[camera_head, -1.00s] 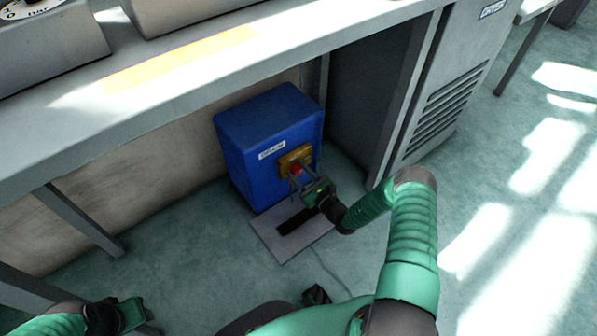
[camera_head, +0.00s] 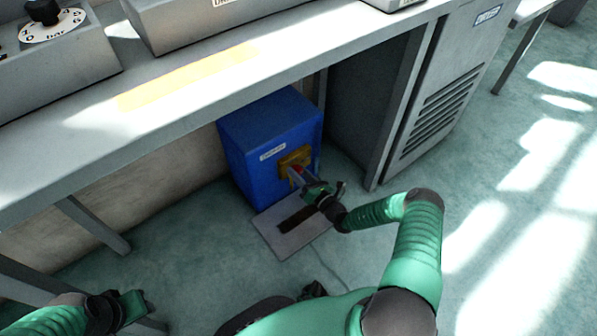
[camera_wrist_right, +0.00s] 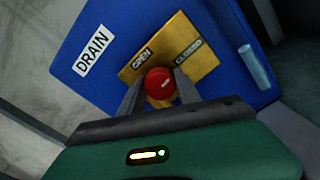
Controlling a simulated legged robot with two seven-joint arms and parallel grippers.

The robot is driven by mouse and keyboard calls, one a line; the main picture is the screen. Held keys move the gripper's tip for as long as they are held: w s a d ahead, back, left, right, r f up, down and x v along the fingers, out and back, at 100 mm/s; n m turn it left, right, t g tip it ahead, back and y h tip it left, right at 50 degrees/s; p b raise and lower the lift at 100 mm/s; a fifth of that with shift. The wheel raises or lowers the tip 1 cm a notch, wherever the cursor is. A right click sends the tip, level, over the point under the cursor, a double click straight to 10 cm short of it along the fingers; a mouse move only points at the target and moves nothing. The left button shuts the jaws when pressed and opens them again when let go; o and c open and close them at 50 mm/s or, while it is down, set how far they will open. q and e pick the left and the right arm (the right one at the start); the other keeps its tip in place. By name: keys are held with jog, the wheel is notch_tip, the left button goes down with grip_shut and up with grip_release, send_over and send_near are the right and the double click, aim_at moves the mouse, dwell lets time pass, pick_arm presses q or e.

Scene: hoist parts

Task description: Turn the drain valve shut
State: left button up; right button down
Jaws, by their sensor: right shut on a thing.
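The drain valve is a red round knob (camera_wrist_right: 159,84) on a yellow plate (camera_wrist_right: 196,52) marked OPEN and CLOSED. The plate sits on the front of a blue box (camera_head: 250,150) labelled DRAIN, on the floor under the bench. My right gripper (camera_head: 304,182) is shut on the red knob, with a finger on either side of it in the right wrist view (camera_wrist_right: 158,92). A white mark on the knob is small, and I cannot tell which label it points to. My left gripper (camera_head: 134,306) is at the lower left, away from the box; its finger gap is unclear.
The grey bench top (camera_head: 200,100) overhangs the blue box. A grey vented cabinet (camera_head: 440,95) stands right of it. A flat grey plate with a dark strip (camera_head: 272,234) lies on the floor in front.

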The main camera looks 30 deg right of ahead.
jog(key=shift+d+m, duration=0.15)
jog(key=shift+m, duration=0.25)
jog(key=c, duration=0.9)
grip_release()
jog(key=shift+o, duration=0.2)
jog(key=s+d+p, duration=0.1)
jog(key=s+p, duration=0.6)
jog(key=s, duration=1)
jog(key=shift+f+p, duration=0.15)
jog(key=shift+p, duration=0.2)
jog(key=shift+w+d, duration=0.1)
